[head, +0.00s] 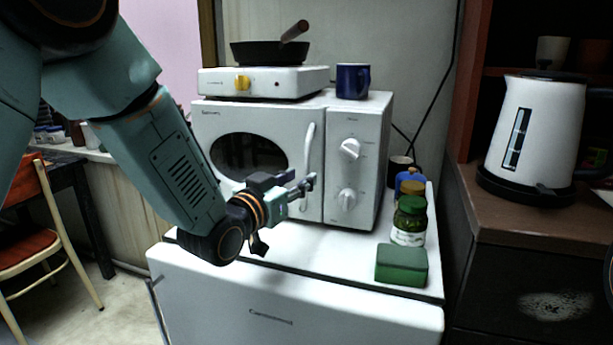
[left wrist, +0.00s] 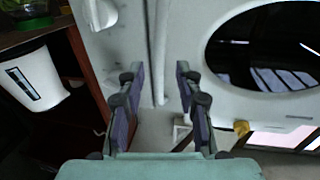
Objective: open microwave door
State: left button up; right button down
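The white microwave (head: 365,165) stands on a low white fridge, its door (head: 215,178) with the dark oval window shut. The vertical white door handle (head: 308,150) is right of the window, beside the knobs. My left gripper (head: 309,185) is in front of the handle's lower part. In the left wrist view the gripper (left wrist: 160,72) is open and empty, with the handle (left wrist: 159,45) showing between its two fingers. I cannot tell whether the fingers reach around it or touch it. The oval window (left wrist: 265,48) is to the right there. My right gripper is out of view.
A hot plate (head: 265,82) with a black pan (head: 268,52) and a blue mug (head: 353,80) stand on the microwave. Jars (head: 409,222) and a green block (head: 402,265) line the fridge top's right side. A white kettle (head: 537,125) stands on the right counter.

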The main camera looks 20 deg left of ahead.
aim_at(304, 175)
pick_arm(q)
jog(key=x, duration=0.3)
jog(key=shift+w+d, duration=0.2)
jog(key=shift+w, duration=0.15)
grip_shut()
dwell(0.6)
